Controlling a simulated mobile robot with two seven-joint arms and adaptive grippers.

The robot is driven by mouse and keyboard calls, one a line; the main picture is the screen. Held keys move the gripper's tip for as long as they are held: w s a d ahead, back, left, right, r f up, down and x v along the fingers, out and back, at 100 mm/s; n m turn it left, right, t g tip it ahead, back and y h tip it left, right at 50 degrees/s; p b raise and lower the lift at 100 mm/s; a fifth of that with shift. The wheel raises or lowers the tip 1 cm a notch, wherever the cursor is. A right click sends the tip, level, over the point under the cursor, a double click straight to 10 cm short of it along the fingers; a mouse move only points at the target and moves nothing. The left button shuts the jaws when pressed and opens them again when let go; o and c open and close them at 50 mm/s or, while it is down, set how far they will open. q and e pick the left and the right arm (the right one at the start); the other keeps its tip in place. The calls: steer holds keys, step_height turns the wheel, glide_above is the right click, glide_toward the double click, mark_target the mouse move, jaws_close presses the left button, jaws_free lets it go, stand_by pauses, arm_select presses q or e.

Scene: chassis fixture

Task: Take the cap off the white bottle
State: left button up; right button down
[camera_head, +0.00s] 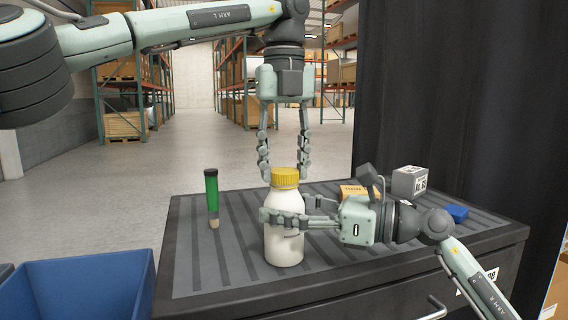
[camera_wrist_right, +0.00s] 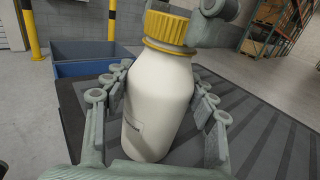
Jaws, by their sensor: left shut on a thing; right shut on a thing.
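The white bottle (camera_head: 285,246) stands upright on the ribbed table top, with a yellow cap (camera_head: 285,178) on its neck. My right gripper (camera_head: 277,218) is shut on the bottle's body from the right side. In the right wrist view the bottle (camera_wrist_right: 158,105) sits between my right fingers, with its yellow cap (camera_wrist_right: 167,28) at the top. My left gripper (camera_head: 285,172) points down from above, its fingertips on either side of the cap, shut on it. A left fingertip also shows beside the cap in the right wrist view. The cap's far side is hidden.
A green cylinder with a dark top (camera_head: 211,190) stands to the left. A grey box (camera_head: 409,180), an orange box (camera_head: 352,191) and a blue block (camera_head: 457,213) lie at the right. A blue bin (camera_head: 85,285) stands left of the table (camera_head: 240,285).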

mark_target(284, 170)
arm_select(q)
steer(key=n, duration=1.4)
steer(key=shift+r, duration=0.2)
steer(key=shift+r, duration=0.95)
steer(key=shift+r, duration=2)
arm_select(e)
steer(key=shift+c, duration=2.2)
jaws_free()
